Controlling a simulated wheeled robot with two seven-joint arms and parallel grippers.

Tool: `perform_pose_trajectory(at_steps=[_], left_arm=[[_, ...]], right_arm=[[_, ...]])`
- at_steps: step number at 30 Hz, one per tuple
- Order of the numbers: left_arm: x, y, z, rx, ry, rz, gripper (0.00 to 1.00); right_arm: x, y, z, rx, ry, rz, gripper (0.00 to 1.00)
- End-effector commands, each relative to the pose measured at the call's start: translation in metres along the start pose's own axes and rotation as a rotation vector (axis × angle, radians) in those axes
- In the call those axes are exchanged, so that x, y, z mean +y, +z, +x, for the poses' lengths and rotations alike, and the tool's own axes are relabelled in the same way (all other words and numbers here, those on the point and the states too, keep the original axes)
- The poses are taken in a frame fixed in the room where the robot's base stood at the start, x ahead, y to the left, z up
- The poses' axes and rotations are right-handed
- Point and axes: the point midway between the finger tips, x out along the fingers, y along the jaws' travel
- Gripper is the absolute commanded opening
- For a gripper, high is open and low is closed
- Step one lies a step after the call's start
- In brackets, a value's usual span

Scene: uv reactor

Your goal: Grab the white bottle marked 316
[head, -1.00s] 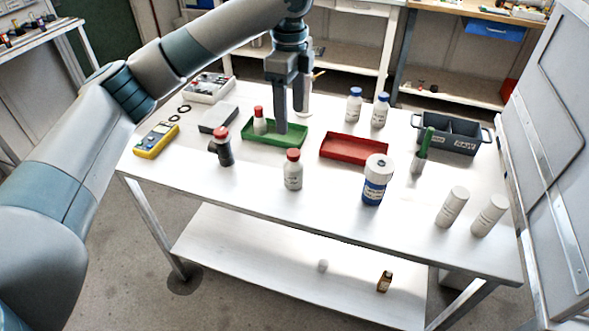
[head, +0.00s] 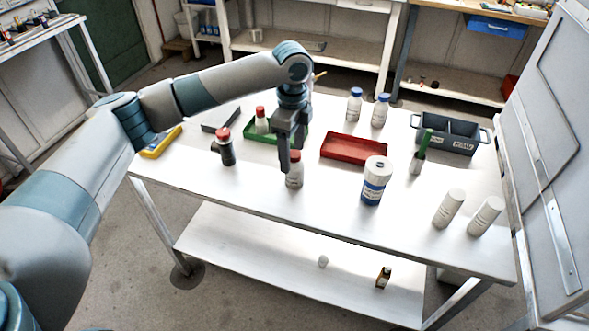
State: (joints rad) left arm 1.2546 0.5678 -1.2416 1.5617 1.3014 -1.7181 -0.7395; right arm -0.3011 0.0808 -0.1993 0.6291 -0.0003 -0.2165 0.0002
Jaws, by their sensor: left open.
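A white bottle with a red cap (head: 295,180) stands upright near the middle of the table. My left gripper (head: 291,158) points down at it, open and empty, with one finger passing in front of the bottle's left side and hiding part of it. I cannot tell whether the fingers touch it. Another white bottle with a red cap (head: 261,125) stands in the green tray (head: 257,138). Two white bottles with blue caps (head: 354,105) (head: 380,110) stand at the back. The number 316 is not readable on any label. My right gripper is not in view.
A white jar with a blue band (head: 374,180) stands to the right of the gripper. A dark bottle with a red cap (head: 225,150) stands to the left. A red tray (head: 352,147), a grey crate (head: 455,137) and two white cylinders (head: 449,208) (head: 485,216) are further right.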

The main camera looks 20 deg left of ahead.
Motion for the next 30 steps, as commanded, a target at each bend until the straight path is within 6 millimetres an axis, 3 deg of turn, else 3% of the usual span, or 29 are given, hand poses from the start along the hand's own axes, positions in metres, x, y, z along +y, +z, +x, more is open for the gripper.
perform_pose_trajectory(at_steps=[17, 30], left_arm=[[-0.001, -0.001, 0.011, 0.000, 0.001, -0.001, 0.63], [-0.006, -0.003, 0.057, -0.001, 0.001, 0.000, 0.63]], right_arm=[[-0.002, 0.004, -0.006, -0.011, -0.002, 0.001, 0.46], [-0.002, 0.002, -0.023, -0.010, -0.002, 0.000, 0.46]])
